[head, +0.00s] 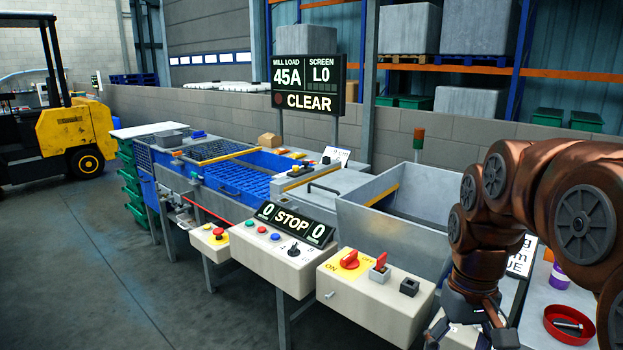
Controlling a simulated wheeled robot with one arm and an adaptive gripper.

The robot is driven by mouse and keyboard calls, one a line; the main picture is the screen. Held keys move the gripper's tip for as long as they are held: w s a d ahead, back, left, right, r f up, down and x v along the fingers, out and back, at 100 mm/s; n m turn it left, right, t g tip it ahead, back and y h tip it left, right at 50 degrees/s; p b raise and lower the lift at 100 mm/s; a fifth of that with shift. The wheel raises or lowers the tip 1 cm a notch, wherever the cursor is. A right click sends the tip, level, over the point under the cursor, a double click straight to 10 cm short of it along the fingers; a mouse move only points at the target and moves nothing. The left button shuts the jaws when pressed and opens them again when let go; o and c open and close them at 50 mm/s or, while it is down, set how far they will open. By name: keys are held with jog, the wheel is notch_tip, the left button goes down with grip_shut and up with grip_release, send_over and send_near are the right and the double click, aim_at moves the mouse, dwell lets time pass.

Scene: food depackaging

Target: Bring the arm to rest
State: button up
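My arm (545,200) is copper-coloured and bent. It comes in from the right edge, arches over and hangs down at the lower right. My gripper (470,330) points down beside the right control box (375,300), at the bottom of the picture. Its dark fingers are partly cut off by the lower edge, so I cannot tell whether they are open or shut. I see nothing clearly held in it.
Control boxes with a red-and-yellow switch (349,260) and a STOP display (291,223) stand left of my gripper. A grey metal hopper (395,235) is behind it. A red bowl (567,325) and purple jar (558,277) sit right. Open floor (90,270) lies left.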

jog(key=s+a+f+p, duration=0.1)
jog(key=s+a+f, duration=0.1)
jog(key=s, duration=0.7)
jog(key=s+a+f+p, duration=0.1)
jog(key=s+a+f, duration=0.2)
jog(key=s, duration=0.6)
jog(key=shift+s+g+p, duration=0.2)
jog(key=shift+g+p, duration=0.1)
jog(key=shift+p, duration=0.1)
